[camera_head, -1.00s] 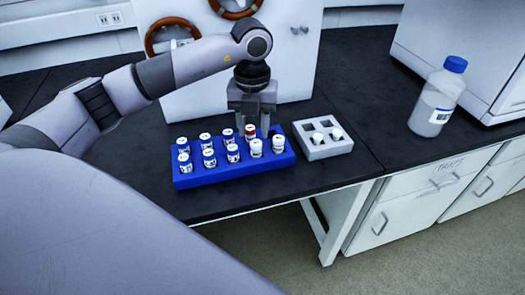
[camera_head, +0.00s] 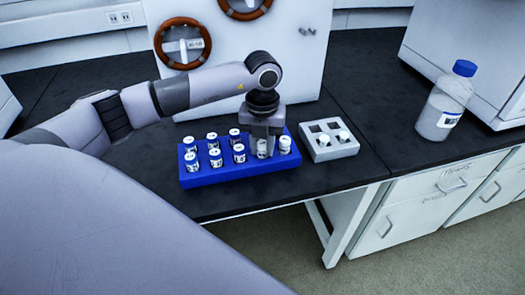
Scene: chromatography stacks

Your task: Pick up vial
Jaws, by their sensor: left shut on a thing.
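A blue rack (camera_head: 235,173) on the black bench holds several small vials with white caps, in two rows. My left gripper (camera_head: 263,147) points down over the right part of the rack. Its fingers are shut around a white-capped vial (camera_head: 262,149) in the front row, which still appears to be in the rack. Another vial (camera_head: 284,144) stands close to its right at the rack's end. Front-row vials to the left include one vial (camera_head: 239,154). The gripper hides the back row's right part. My right gripper is out of view.
A grey block (camera_head: 330,151) with square holes and two white-capped vials stands just right of the rack. A bottle with a blue cap (camera_head: 445,102) stands further right, by a white machine. A white cabinet panel (camera_head: 300,70) rises behind. The bench's front edge is close.

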